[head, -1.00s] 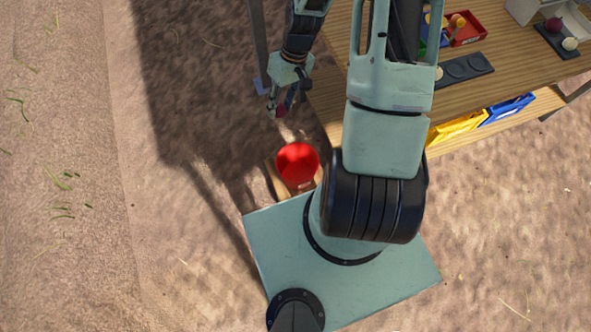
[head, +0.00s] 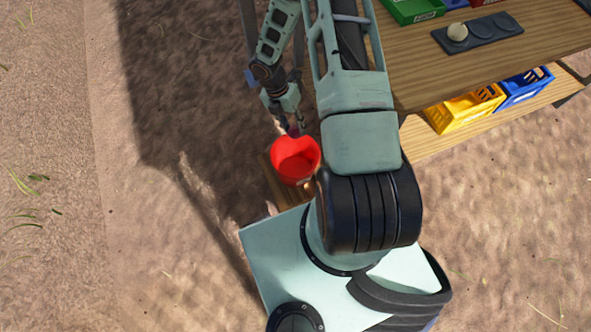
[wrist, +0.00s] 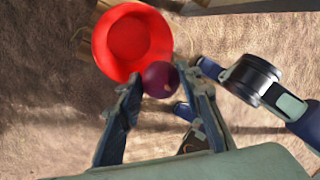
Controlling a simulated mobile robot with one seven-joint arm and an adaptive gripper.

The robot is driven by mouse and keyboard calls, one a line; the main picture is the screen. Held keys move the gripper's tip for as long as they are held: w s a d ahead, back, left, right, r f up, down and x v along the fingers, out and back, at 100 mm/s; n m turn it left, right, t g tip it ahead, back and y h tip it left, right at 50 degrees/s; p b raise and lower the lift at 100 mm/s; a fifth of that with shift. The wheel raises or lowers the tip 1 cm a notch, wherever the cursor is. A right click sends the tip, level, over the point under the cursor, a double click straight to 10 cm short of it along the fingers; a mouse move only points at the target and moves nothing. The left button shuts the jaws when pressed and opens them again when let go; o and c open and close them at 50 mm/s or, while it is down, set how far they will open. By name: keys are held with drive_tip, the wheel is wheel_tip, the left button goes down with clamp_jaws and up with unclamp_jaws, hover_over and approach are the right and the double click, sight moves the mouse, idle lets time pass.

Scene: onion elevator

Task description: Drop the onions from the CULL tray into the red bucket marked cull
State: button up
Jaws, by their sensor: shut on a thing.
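My gripper (head: 294,126) is shut on a purple-red onion (wrist: 160,79), held between its fingertips in the wrist view. The red bucket (head: 296,158) stands low beside my base, with its open top facing up. In the head view the gripper is at the bucket's far rim. In the wrist view the bucket (wrist: 131,42) lies just beyond the onion, which overlaps the bucket's lower right rim. The bucket looks empty inside. A dark tray (head: 478,34) on the table holds one pale onion (head: 457,32); I cannot read a label on it.
The wooden table (head: 420,70) is at the right, with a green bin (head: 412,10) at its back. A yellow crate (head: 466,108) and a blue crate (head: 524,87) sit on the lower shelf. The bucket rests on a wooden board (head: 277,185). Open dirt lies to the left.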

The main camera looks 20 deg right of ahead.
wheel_tip(320, 180, down, 19)
drive_tip(key=w+d+n+t+b, duration=0.1)
drive_tip(key=w+n+t+b, duration=0.1)
drive_tip(key=n+b, duration=0.8)
drive_tip(key=shift+w+n+t+h+b, duration=0.3)
drive_tip(key=shift+w+n+h+b, duration=0.1)
drive_tip(key=shift+b, duration=0.6)
drive_tip(key=shift+d, duration=0.1)
drive_tip(key=o, duration=1.2)
drive_tip(key=shift+s, duration=0.1)
drive_tip(key=shift+r, duration=0.1)
drive_tip(key=v, duration=1.2)
